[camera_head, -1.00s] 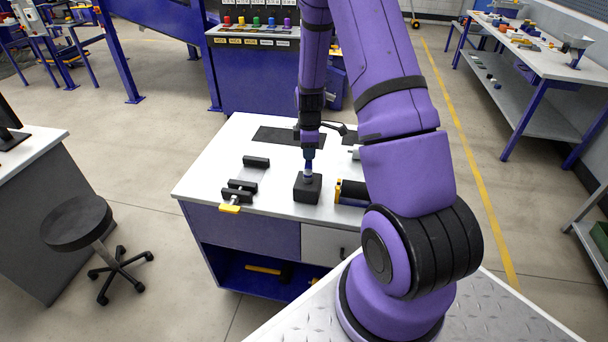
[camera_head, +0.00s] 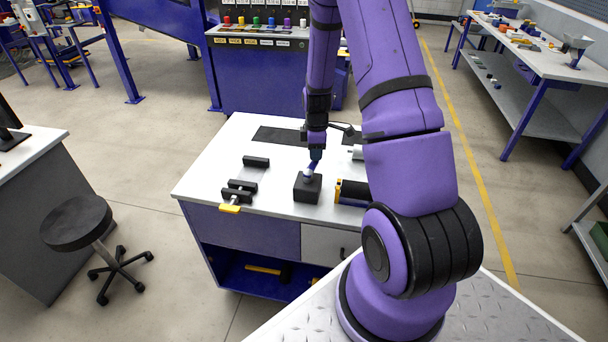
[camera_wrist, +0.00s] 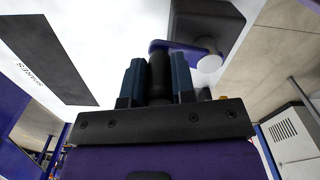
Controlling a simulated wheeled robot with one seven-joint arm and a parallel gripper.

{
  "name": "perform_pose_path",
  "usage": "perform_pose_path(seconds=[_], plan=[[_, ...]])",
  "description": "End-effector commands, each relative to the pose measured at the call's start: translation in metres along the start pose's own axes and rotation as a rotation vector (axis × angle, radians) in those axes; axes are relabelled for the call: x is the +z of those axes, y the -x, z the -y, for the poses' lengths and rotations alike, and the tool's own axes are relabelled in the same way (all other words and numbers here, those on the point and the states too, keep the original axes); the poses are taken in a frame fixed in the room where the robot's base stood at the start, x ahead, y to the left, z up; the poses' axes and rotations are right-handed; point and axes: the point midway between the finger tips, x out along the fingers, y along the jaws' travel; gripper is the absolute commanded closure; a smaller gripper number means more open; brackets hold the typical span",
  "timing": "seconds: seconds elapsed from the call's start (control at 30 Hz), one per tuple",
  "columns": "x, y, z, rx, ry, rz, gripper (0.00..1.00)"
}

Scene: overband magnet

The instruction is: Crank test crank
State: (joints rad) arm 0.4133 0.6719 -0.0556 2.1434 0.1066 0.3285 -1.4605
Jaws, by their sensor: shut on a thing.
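The test crank is a black block (camera_head: 306,191) standing on the white worktable, near its front edge. In the wrist view the black block (camera_wrist: 206,22) is at the top right, with a pale round hub (camera_wrist: 208,62) at its side. A purple crank arm (camera_wrist: 172,46) runs left from the hub to a dark cylindrical handle (camera_wrist: 159,78). My gripper (camera_wrist: 158,84) is shut on this handle, with a blue finger on each side. In the head view my gripper (camera_head: 315,158) is just above and right of the block, its fingertips small and partly blended with the crank.
Left of the block on the worktable (camera_head: 213,160) is a black clamp-like fixture (camera_head: 238,192) with a yellow handle. Right of it a black and yellow part (camera_head: 350,192) stands close by, partly behind my arm. A dark flat mat (camera_head: 278,135) lies at the back.

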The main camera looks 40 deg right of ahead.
Motion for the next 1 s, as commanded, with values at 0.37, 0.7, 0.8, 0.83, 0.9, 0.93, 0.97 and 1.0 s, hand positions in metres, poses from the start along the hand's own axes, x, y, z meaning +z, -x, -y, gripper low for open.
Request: perform_pose_path(seconds=[0.37, 0.7, 0.8, 0.83, 0.9, 0.93, 0.97, 1.0], plan=[[0.015, -0.001, 0.013, -0.005, 0.001, -0.001, 1.00], [0.015, -0.001, 0.014, -0.005, 0.003, -0.001, 1.00], [0.018, -0.001, 0.017, -0.005, 0.002, -0.001, 1.00], [0.018, -0.001, 0.018, -0.005, 0.002, -0.001, 1.00], [0.021, -0.001, 0.022, -0.005, 0.002, -0.001, 1.00], [0.022, -0.001, 0.024, -0.004, 0.002, -0.001, 1.00], [0.024, -0.001, 0.025, -0.004, 0.002, -0.001, 1.00], [0.025, 0.000, 0.028, -0.004, 0.003, -0.001, 1.00]])
